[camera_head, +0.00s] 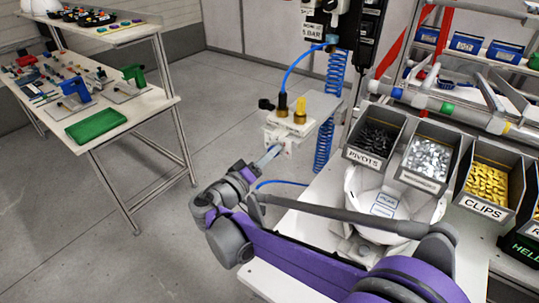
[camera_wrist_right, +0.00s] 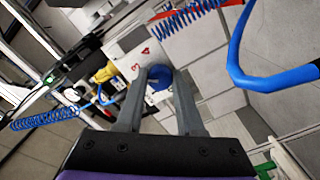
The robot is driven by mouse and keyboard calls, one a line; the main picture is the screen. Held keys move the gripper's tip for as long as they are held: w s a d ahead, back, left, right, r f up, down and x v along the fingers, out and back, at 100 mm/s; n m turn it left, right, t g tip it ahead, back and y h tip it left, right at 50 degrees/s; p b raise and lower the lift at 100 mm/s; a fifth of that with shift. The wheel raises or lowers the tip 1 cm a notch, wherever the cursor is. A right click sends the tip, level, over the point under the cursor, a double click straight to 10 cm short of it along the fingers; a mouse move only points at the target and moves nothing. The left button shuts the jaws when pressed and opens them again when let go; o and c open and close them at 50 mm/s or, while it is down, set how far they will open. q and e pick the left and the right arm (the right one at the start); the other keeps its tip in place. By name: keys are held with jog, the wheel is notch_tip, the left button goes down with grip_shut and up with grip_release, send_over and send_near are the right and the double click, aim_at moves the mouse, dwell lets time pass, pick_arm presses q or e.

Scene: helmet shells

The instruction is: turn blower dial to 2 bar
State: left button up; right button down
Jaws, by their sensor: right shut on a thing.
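My right gripper (camera_head: 276,149) reaches from below to the front of a white block-shaped unit (camera_head: 304,105) with brass fittings on top. In the right wrist view its two grey fingers (camera_wrist_right: 164,74) are closed on a round blue knob (camera_wrist_right: 158,84), which looks like the blower dial. The knob sits against a white face with red marks (camera_wrist_right: 137,59). The dial's scale and setting cannot be read. In the head view the knob is hidden at the fingertips. My left gripper is not in view.
Bins of pivots (camera_head: 372,158) and clips (camera_head: 479,205) stand at the right.

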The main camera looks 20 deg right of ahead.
jog(key=shift+n, duration=3.6)
jog(key=c, duration=0.5)
grip_release()
jog(key=b+v, duration=0.1)
jog(key=v, duration=1)
